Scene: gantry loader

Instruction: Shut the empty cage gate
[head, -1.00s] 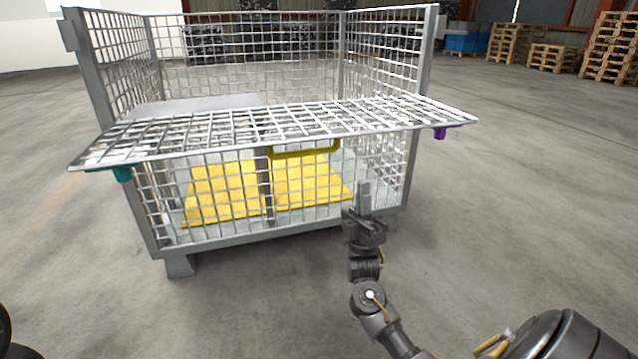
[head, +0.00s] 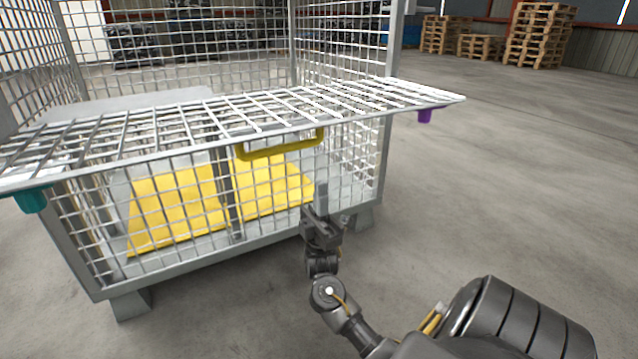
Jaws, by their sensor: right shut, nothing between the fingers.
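The mesh cage (head: 70,262) stands in front of me, its lower front wall upright. Its gate (head: 200,125) is a mesh panel lying open, roughly level, and sticking out toward me above the lower front. A yellow handle (head: 280,146) hangs at the gate's front edge. A teal tab (head: 32,198) is at the gate's left corner and a purple tab (head: 425,115) at its right corner. My right gripper (head: 321,200) is shut and empty, below the gate and in front of the lower mesh, right of the handle. My left gripper is out of view.
A yellow sheet (head: 175,200) lies on the cage floor, and a grey panel (head: 140,104) shows behind the gate. Wooden pallets (head: 540,35) are stacked far back right. The concrete floor right of the cage is clear.

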